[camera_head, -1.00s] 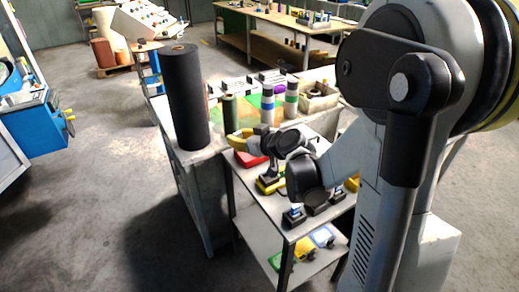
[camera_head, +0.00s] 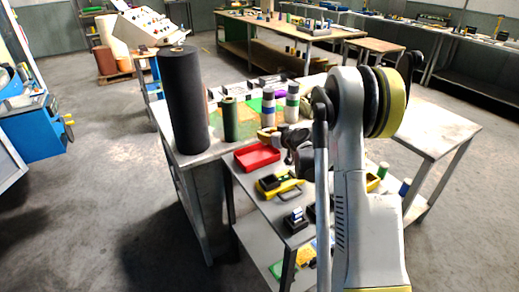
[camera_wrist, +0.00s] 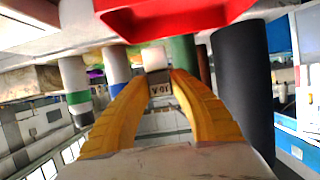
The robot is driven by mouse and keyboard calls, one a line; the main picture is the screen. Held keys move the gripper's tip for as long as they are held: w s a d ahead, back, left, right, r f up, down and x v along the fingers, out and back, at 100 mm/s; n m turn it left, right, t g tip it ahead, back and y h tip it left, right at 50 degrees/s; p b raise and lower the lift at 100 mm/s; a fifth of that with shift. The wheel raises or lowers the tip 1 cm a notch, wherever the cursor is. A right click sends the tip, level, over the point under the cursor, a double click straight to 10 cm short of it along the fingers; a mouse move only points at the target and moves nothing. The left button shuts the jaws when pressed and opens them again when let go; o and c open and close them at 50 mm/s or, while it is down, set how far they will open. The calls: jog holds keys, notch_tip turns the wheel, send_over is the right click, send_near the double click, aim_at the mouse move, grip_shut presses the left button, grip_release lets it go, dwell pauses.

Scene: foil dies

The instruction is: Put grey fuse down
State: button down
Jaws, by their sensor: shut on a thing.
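In the wrist view, the yellow fingers of my gripper (camera_wrist: 158,88) are shut on a small grey fuse (camera_wrist: 157,62) with a pale end and upside-down lettering. The fuse is held in the air at the fingertips. In the head view, my gripper (camera_head: 267,135) hangs above the bench area, just behind and above a red tray (camera_head: 257,157). The fuse is too small to make out there. The red tray also shows at the top of the wrist view (camera_wrist: 175,20).
A tall black roll (camera_head: 185,100) and a dark green roll (camera_head: 230,119) stand left of my gripper. Banded cylinders (camera_head: 292,101) stand behind it. A yellow-and-black device (camera_head: 279,186) lies on the cart (camera_head: 262,214) in front. Free floor lies to the left.

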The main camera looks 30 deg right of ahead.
aim_at(262, 143)
jog(key=w+f, duration=0.1)
jog(key=w+a+f, duration=0.1)
jog(key=w, duration=0.1)
jog(key=shift+b, duration=0.35)
jog(key=shift+f+b, duration=0.9)
jog(key=shift+f, duration=1)
jog(key=shift+s+a, duration=0.1)
jog(key=shift+f, duration=0.2)
jog(key=c, duration=1.2)
grip_release()
jog(key=shift+c, duration=0.2)
jog(key=shift+r, duration=0.1)
